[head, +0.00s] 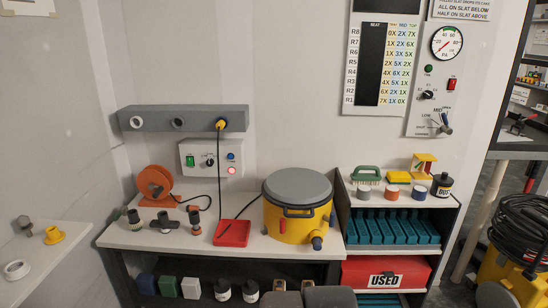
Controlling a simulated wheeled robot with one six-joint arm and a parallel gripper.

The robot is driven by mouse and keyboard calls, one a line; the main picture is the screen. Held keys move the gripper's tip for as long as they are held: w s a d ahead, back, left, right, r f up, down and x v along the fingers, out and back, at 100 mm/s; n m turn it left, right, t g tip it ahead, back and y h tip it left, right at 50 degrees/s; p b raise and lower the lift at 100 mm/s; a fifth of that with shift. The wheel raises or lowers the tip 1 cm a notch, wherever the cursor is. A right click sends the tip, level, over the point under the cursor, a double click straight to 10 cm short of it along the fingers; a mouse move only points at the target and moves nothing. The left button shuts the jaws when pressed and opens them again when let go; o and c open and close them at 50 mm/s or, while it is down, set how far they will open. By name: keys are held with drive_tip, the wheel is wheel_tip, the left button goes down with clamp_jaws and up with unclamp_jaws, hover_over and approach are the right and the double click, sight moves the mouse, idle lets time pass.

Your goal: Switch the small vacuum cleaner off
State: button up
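A yellow drum-shaped vacuum cleaner (290,228) with a grey lid (298,186) stands upright on the white bench, right of centre. It has a dark front handle, a small red part and a dark round port low on its right side. A black cord runs left from it. A white control box (211,157) hangs on the wall behind, with a green part, a black knob, a blue button and a lit red lamp (232,170). I cannot tell which of these controls belongs to the vacuum. My gripper does not show; only grey parts of mine reach the bottom edge.
A red tray (232,233) lies left of the drum, with nozzles (164,221) and an orange cord reel (157,184) further left. A grey wall rail (178,118) holds a yellow plug. Shelves (345,222) adjoin on the right. Another yellow machine (508,275) with black hose stands at far right.

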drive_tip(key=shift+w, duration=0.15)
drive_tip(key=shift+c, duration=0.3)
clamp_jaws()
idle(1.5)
